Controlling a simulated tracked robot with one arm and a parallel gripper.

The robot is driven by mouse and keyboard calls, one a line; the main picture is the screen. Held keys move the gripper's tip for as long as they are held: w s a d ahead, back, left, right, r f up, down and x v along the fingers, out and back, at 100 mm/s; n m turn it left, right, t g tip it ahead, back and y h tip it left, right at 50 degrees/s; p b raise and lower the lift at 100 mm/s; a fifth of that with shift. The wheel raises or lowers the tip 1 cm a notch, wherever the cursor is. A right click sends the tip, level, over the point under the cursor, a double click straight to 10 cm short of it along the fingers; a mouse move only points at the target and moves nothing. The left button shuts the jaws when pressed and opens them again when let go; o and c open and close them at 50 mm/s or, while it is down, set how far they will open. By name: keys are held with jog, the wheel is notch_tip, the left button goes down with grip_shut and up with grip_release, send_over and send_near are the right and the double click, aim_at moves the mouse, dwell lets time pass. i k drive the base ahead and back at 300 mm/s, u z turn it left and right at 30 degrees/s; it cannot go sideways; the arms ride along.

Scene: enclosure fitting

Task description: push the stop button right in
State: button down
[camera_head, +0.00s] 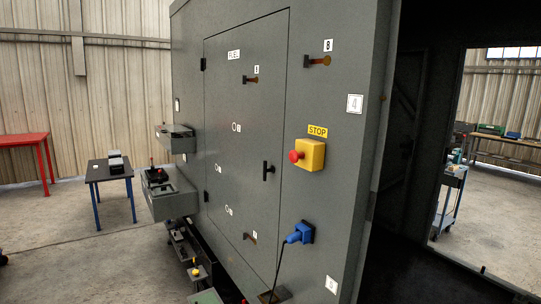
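The stop button is a red mushroom head (295,156) on the front of a yellow box (312,156). The box is fixed to the grey enclosure's front face, right of the door, under a yellow STOP label (317,132). The red head stands out from the box toward the left. How far in it sits cannot be told exactly. My gripper is not in view, and nothing touches the button.
The grey door (245,110) has a black handle (267,170). A blue plug with a dark cable (299,234) is below the button, and an orange-tipped lever (318,61) is above. Shelves (172,203) jut out at left. A dark opening lies right.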

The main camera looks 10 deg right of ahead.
aim_at(293, 157)
jog(key=i, duration=1.2)
jog(key=z, duration=1.4)
